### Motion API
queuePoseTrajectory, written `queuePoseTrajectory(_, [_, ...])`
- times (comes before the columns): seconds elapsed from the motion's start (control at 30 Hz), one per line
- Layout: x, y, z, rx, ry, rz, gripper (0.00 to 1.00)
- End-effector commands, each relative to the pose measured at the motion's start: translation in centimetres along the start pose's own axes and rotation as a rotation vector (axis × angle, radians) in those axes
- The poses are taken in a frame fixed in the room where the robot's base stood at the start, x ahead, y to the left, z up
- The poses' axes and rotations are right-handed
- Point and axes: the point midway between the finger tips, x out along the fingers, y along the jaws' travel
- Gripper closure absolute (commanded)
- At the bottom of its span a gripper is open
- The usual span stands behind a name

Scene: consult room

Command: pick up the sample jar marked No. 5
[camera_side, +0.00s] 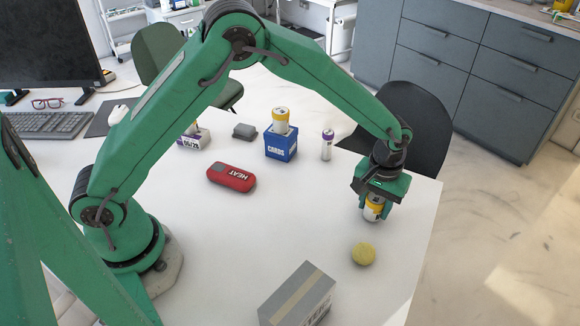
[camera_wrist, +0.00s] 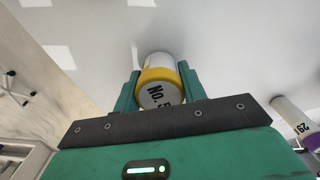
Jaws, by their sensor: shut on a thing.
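The sample jar marked No. 5 (camera_wrist: 157,93) sits between the two fingers of my gripper (camera_wrist: 160,90) in the wrist view. It is white with a yellow band, and its lid with the dark "No. 5" mark faces the camera. In the side view my gripper (camera_side: 376,200) points down near the right edge of the table and is shut on the jar (camera_side: 372,212). The jar's lower white part shows below the fingers. Whether its base touches the table cannot be told.
A yellow ball (camera_side: 363,254) lies in front of the gripper. A purple-capped jar (camera_side: 327,145), a blue cards box (camera_side: 281,146) bearing a yellow-topped jar (camera_side: 280,121), and a red heat case (camera_side: 231,177) stand to the left. A grey box (camera_side: 298,297) is at the front.

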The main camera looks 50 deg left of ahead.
Motion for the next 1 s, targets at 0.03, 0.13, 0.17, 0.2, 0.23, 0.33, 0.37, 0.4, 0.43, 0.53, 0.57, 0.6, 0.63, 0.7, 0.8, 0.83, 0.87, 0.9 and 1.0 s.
queuePoseTrajectory(0.03, [-0.5,0.0,-0.1,0.000,0.002,0.002,0.82])
queuePoseTrajectory(0.13, [-1.6,0.0,-0.1,0.000,0.003,0.002,0.82])
queuePoseTrajectory(0.17, [-2.0,0.1,-0.1,0.000,0.003,0.003,0.82])
queuePoseTrajectory(0.2, [-2.5,0.1,-0.1,0.000,0.003,0.003,0.82])
queuePoseTrajectory(0.23, [-3.0,0.1,-0.1,0.000,0.003,0.002,0.82])
queuePoseTrajectory(0.33, [-4.1,0.5,1.1,0.003,0.002,0.002,0.82])
queuePoseTrajectory(0.37, [-4.4,0.7,1.6,0.003,0.002,0.002,0.82])
queuePoseTrajectory(0.4, [-4.8,0.9,2.3,0.004,0.002,0.001,0.82])
queuePoseTrajectory(0.43, [-5.2,1.1,2.7,0.004,0.002,0.002,0.82])
queuePoseTrajectory(0.53, [-6.2,1.7,4.5,0.004,0.002,0.002,0.82])
queuePoseTrajectory(0.57, [-6.5,1.9,5.0,0.003,0.002,0.002,0.82])
queuePoseTrajectory(0.6, [-7.0,2.1,5.6,0.005,0.002,0.002,0.82])
queuePoseTrajectory(0.63, [-7.3,2.3,6.1,0.004,0.002,0.002,0.82])
queuePoseTrajectory(0.7, [-8.0,2.7,7.2,0.004,0.002,0.002,0.82])
queuePoseTrajectory(0.8, [-8.8,3.1,8.6,0.004,0.001,0.001,0.82])
queuePoseTrajectory(0.83, [-9.0,3.3,8.9,0.003,0.002,0.002,0.82])
queuePoseTrajectory(0.87, [-9.2,3.4,9.2,0.002,0.002,0.002,0.82])
queuePoseTrajectory(0.9, [-9.4,3.5,9.6,0.002,0.001,0.002,0.82])
queuePoseTrajectory(1.0, [-9.9,3.8,10.3,0.002,0.001,0.001,0.82])
